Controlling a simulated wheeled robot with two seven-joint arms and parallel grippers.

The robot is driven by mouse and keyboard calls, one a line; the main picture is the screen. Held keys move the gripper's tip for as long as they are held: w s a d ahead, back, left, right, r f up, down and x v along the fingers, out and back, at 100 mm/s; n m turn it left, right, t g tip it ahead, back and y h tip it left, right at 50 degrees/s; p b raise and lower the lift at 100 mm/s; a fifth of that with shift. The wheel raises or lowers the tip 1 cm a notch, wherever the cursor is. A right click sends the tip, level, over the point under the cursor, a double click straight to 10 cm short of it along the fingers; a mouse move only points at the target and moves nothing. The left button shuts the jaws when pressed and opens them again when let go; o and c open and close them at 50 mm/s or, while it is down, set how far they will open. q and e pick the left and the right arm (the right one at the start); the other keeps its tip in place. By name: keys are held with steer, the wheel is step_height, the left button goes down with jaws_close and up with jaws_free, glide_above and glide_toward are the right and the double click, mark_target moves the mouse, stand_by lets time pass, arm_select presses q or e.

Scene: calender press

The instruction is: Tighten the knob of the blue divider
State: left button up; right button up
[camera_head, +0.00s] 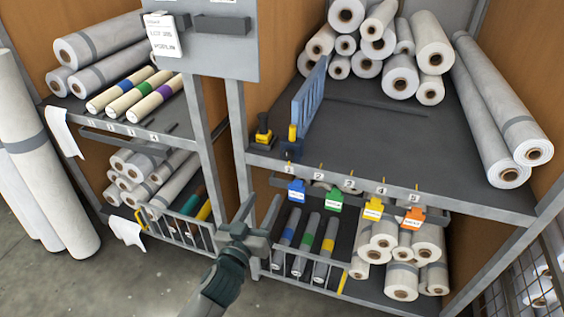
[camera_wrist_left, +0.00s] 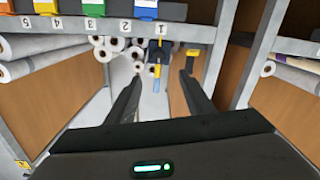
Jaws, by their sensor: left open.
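The blue divider (camera_head: 310,98) is a slatted panel standing upright on the dark shelf at its left end. My left gripper (camera_head: 258,220) is open and empty, lower and nearer than the shelf edge, apart from the knob. My right gripper is not in view.
Coloured tags (camera_head: 334,200) hang below the shelf edge. White rolls (camera_head: 400,72) fill the shelf's back; its middle is mostly clear.

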arm_select(q)
steer(key=p, duration=0.2)
glide_toward(287, 157)
steer(key=p+x, duration=0.1)
steer(key=x, duration=0.6)
steer(key=shift+w+d, duration=0.1)
steer(key=shift+w, duration=0.25)
steer(key=shift+c, duration=0.3)
steer(key=c, duration=1)
